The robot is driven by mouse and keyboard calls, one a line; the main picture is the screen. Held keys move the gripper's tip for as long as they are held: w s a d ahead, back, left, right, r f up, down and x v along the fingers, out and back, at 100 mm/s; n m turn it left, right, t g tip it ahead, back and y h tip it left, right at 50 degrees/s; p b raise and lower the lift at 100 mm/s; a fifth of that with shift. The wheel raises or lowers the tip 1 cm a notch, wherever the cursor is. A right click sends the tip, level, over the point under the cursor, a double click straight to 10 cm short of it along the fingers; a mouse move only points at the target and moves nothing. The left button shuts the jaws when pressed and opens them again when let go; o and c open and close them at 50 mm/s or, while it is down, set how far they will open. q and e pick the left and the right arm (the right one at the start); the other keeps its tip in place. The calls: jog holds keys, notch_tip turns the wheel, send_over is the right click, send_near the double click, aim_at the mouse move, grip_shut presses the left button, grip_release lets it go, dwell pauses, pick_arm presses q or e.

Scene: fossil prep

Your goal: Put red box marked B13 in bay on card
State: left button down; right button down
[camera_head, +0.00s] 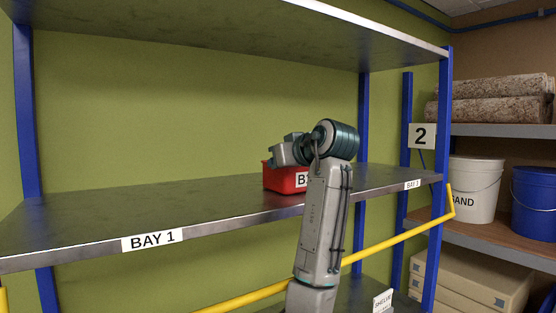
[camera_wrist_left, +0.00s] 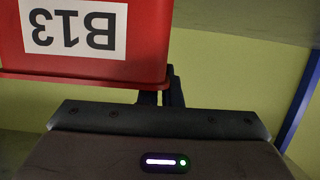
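The red box marked B13 (camera_head: 283,180) is at the middle shelf (camera_head: 90,210), towards its right part; I cannot tell whether it rests on the shelf or hangs just above. Its label is partly hidden by my arm. My left gripper (camera_head: 277,156) is at the box's top left. In the left wrist view the box (camera_wrist_left: 150,45) appears upside down, and the narrowly spaced fingers (camera_wrist_left: 160,96) straddle its side wall at the rim; their tips are hidden. A white card (camera_head: 383,301) stands low down, its text mostly unreadable. My right gripper is not in view.
The shelf edge carries a BAY 1 label (camera_head: 151,240) at left and a small bay label (camera_head: 412,185) at right. Blue posts (camera_head: 362,110) and an upper shelf (camera_head: 230,30) bound the space. A yellow rail (camera_head: 240,299) runs below. The shelf's left part is clear.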

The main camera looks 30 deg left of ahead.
pick_arm(q)
jog(key=shift+d, duration=0.1)
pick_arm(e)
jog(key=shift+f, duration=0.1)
